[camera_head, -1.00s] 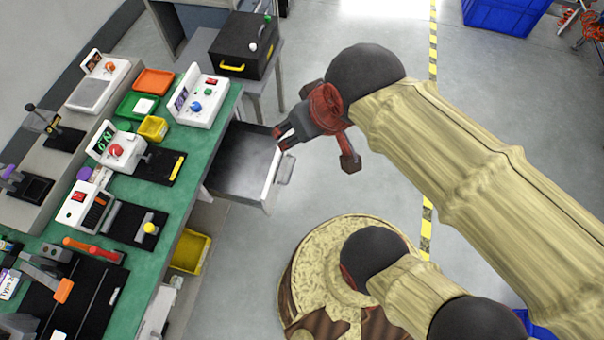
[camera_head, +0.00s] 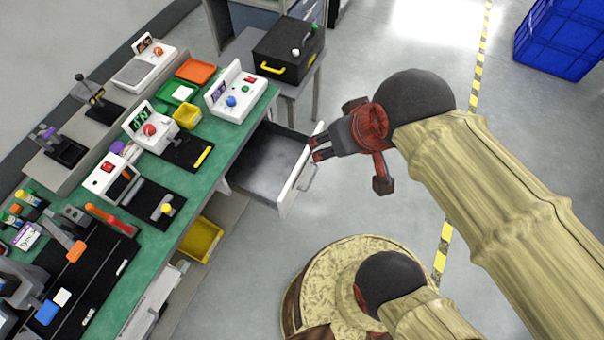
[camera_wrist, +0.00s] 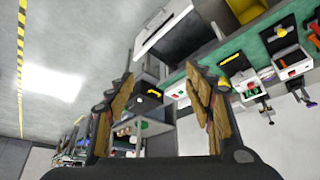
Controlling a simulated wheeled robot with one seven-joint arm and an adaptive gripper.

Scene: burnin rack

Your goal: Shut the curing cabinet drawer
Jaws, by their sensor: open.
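The open drawer (camera_head: 262,160) sticks out from under the green bench, its grey tray empty. Its white front panel (camera_head: 291,189) has a bar handle (camera_head: 308,178) on the outer face. In the wrist view the drawer (camera_wrist: 188,38) is at the top, with its white front (camera_wrist: 160,33) to the left. My gripper (camera_head: 315,148) is open and empty, beside the far half of the front panel, on its outer side. Its fingertips overlap the panel's edge in the picture; I cannot tell whether they touch. In the wrist view both fingers (camera_wrist: 160,72) are spread apart.
The green bench top (camera_head: 215,150) carries several devices and trays. A black box with a yellow handle (camera_head: 285,55) stands on a side table behind the drawer. A yellow bin (camera_head: 201,240) is below the bench. Blue crates (camera_head: 565,35) stand far right.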

